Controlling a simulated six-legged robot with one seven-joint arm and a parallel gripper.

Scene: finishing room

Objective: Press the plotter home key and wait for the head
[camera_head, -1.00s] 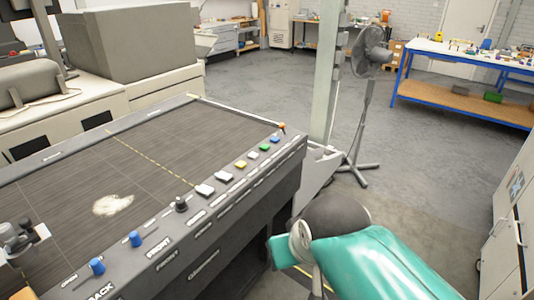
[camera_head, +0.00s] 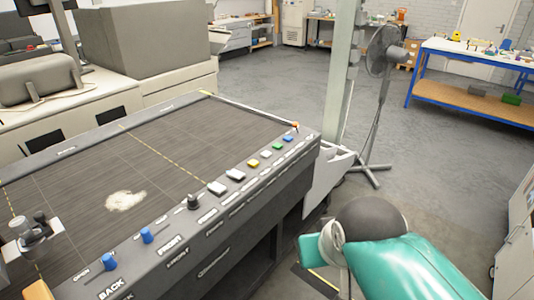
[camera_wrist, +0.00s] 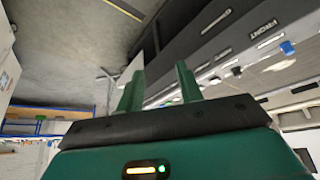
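The plotter (camera_head: 85,165) is a dark flatbed table with a pale patch on its bed. Along its sloped front rail run two white keys (camera_head: 226,181), then a yellow key (camera_head: 253,163), a pale key (camera_head: 266,154), a green key (camera_head: 277,146) and a blue key (camera_head: 288,138). Their labels are too small to read, so I cannot tell which is home. A silver and black unit (camera_head: 35,235), possibly the head, sits at the bed's left edge. My gripper (camera_wrist: 158,85) shows two green fingers apart with nothing between them, and the plotter rail lies beyond.
A black knob (camera_head: 194,201) and two blue knobs (camera_head: 147,235) sit on the rail. A grey post (camera_head: 345,70) and a standing fan (camera_head: 383,60) are beyond the plotter. A blue-framed bench (camera_head: 470,95) stands at the back right. The floor between is clear.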

